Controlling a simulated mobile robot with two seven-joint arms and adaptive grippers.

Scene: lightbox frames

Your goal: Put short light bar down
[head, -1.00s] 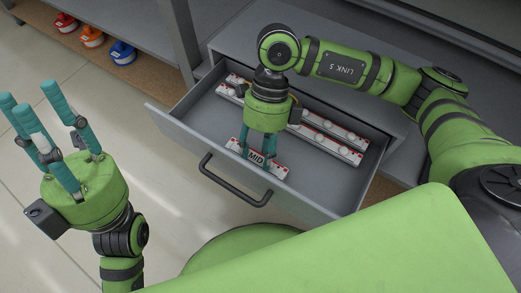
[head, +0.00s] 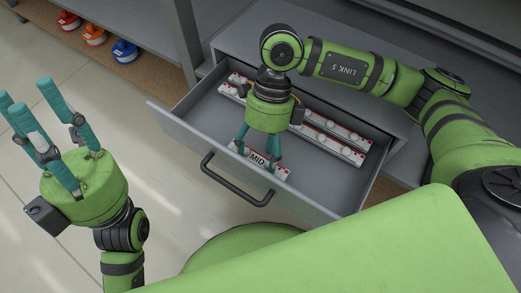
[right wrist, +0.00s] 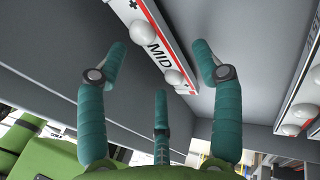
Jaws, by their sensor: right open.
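The short light bar (head: 257,160), white with red edging, round bulbs and the label MID, lies on the floor of the open grey drawer (head: 338,190), close to its front wall. My right gripper (head: 256,153) is over it, pointing down, with its fingers spread around the bar. In the right wrist view the bar (right wrist: 159,45) shows between the open fingers (right wrist: 161,58), with gaps to them. My left gripper (head: 28,100) is raised at the left, fingers apart and empty, away from the drawer.
Longer light bars (head: 337,150) lie behind in the drawer, partly hidden by my right gripper. The drawer handle (head: 235,182) sticks out in front. Red, orange and blue spools (head: 95,35) stand on a shelf at the upper left. The floor at the left is clear.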

